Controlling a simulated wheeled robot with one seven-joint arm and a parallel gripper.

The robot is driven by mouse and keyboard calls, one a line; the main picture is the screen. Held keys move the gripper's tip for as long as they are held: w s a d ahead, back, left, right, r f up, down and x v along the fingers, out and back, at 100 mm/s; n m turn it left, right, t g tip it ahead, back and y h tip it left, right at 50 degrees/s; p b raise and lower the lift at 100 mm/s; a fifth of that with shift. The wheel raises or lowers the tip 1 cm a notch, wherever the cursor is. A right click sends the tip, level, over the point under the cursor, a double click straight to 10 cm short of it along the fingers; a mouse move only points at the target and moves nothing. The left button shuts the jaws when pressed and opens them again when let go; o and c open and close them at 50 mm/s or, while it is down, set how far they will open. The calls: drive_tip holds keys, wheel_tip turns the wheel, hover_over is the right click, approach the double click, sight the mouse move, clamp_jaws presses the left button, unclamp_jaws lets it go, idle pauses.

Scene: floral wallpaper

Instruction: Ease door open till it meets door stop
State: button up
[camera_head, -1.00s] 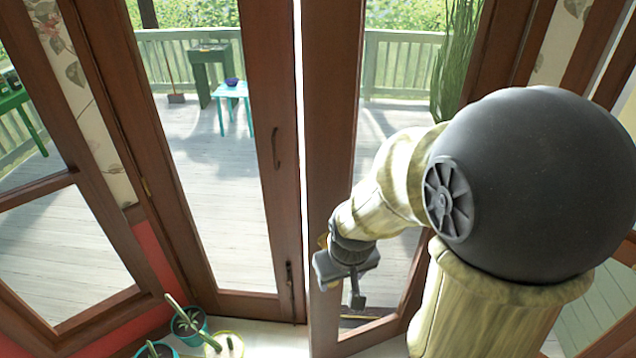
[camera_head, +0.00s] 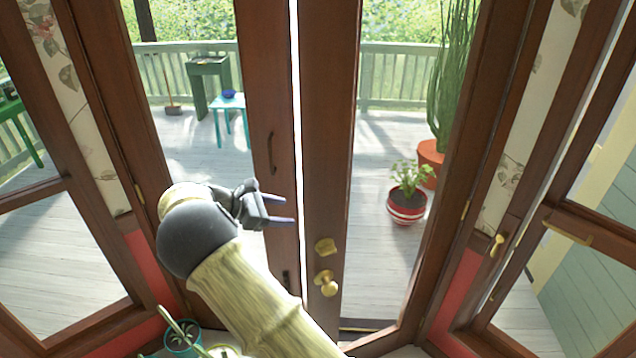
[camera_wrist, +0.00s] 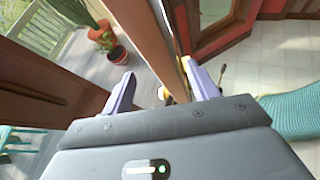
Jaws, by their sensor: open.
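The glazed brown door (camera_head: 325,150) is the right leaf of a pair. It stands slightly ajar, with a narrow bright gap beside the left leaf (camera_head: 270,110). It carries a brass knob (camera_head: 326,283) with a brass plate above. My gripper (camera_head: 290,208) is open and empty, its fingers pointing right towards the gap in the head view. In the wrist view my gripper (camera_wrist: 158,72) has the door's edge (camera_wrist: 150,35) showing between its fingers; I cannot tell whether they touch it. A bit of brass (camera_wrist: 165,96) shows there, mostly hidden. I cannot make out a door stop.
Potted cacti (camera_head: 182,335) stand on the floor at lower left. Outside on the deck are a red-striped pot (camera_head: 406,207), a larger orange pot (camera_head: 431,155) and a turquoise stool (camera_head: 229,103). A turquoise ribbed object (camera_wrist: 295,112) lies right in the wrist view, beside pale tiled floor.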

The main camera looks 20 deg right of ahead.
sight(315, 184)
drive_tip(key=a+r+n+h, duration=0.1)
drive_tip(key=a+r+h, duration=0.4)
drive_tip(key=a, duration=0.2)
drive_tip(key=shift+s+a+r, duration=0.15)
drive_tip(key=shift+a, duration=0.15)
drive_tip(key=shift+p, duration=0.3)
drive_tip(key=d+p, duration=0.2)
drive_tip(key=d, duration=0.3)
drive_tip(key=w+d+p, duration=0.1)
drive_tip(key=d+p, duration=0.2)
drive_tip(key=d, duration=0.3)
drive_tip(key=w+d+p, duration=0.1)
drive_tip(key=d+p, duration=0.1)
drive_tip(key=d, duration=0.3)
drive_tip(key=shift+d+r, duration=0.1)
drive_tip(key=shift+d, duration=0.6)
clamp_jaws()
